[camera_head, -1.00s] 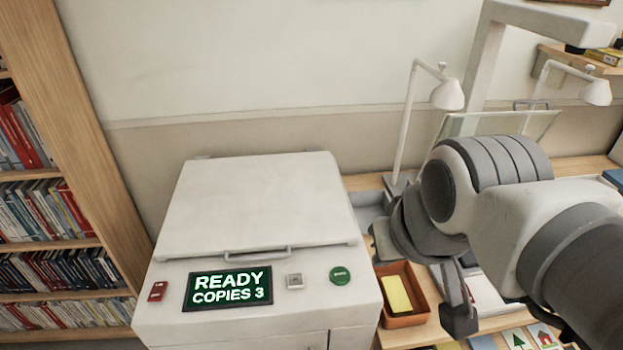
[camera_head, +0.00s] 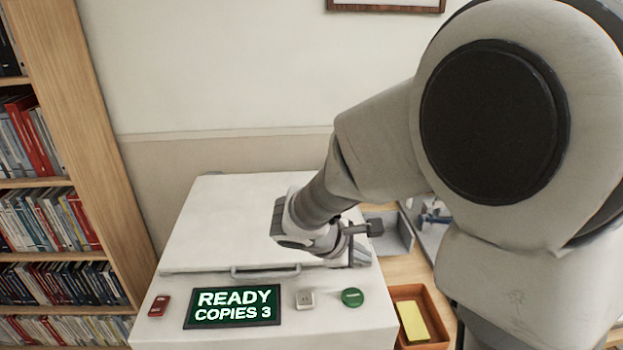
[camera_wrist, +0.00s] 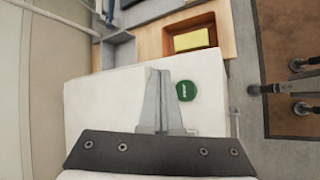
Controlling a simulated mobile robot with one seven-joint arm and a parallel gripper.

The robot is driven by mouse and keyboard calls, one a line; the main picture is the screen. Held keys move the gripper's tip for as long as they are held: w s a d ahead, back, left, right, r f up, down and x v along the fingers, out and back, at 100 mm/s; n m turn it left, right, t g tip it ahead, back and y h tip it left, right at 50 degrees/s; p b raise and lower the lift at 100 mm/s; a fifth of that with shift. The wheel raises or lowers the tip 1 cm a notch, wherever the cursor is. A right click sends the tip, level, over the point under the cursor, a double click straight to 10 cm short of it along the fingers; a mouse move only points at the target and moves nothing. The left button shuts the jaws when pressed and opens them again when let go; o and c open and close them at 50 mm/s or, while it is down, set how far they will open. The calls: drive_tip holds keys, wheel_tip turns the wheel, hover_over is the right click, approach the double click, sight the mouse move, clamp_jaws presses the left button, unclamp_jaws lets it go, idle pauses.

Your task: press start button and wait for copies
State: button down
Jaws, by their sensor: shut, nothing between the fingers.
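The white copier (camera_head: 225,220) stands with its lid down. Its dark display (camera_head: 232,306) reads "READY COPIES 3" in the head view. The round green start button (camera_head: 352,298) is at the right of the panel; it also shows in the wrist view (camera_wrist: 187,90). My gripper (camera_head: 362,258) is shut and empty. In the head view it is over the copier's right side, just behind the green button. In the wrist view its fingers (camera_wrist: 157,75) are beside the button, to its left, apart from it in the picture. The exact height above the panel is hard to tell.
A small grey square button (camera_head: 305,299) and a red switch (camera_head: 159,306) are also on the panel. An orange-brown tray (camera_head: 440,341) with a yellow pad (camera_head: 413,321) stands right of the copier. A bookshelf (camera_head: 100,130) is at the left. A grey tray (camera_head: 393,245) lies behind.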

drive_tip(key=shift+w+a+f+n+t, duration=0.15)
drive_tip(key=shift+w+a+f+n, duration=0.3)
drive_tip(key=shift+f, duration=0.15)
drive_tip(key=shift+w+a+f+n+t, duration=0.15)
drive_tip(key=shift+w+a+f+n, duration=0.15)
drive_tip(key=shift+w+f+n, duration=0.2)
drive_tip(key=shift+f, duration=0.15)
drive_tip(key=b, duration=0.6)
approach(359, 290)
drive_tip(key=w+d, duration=0.1)
drive_tip(key=w+d+f, duration=0.1)
drive_tip(key=d, duration=0.1)
drive_tip(key=shift+w+f, duration=0.1)
drive_tip(key=shift+f+b, duration=0.8)
drive_tip(key=shift+f, duration=0.1)
drive_tip(key=shift+f+b, duration=0.3)
drive_tip(key=shift+b, duration=0.25)
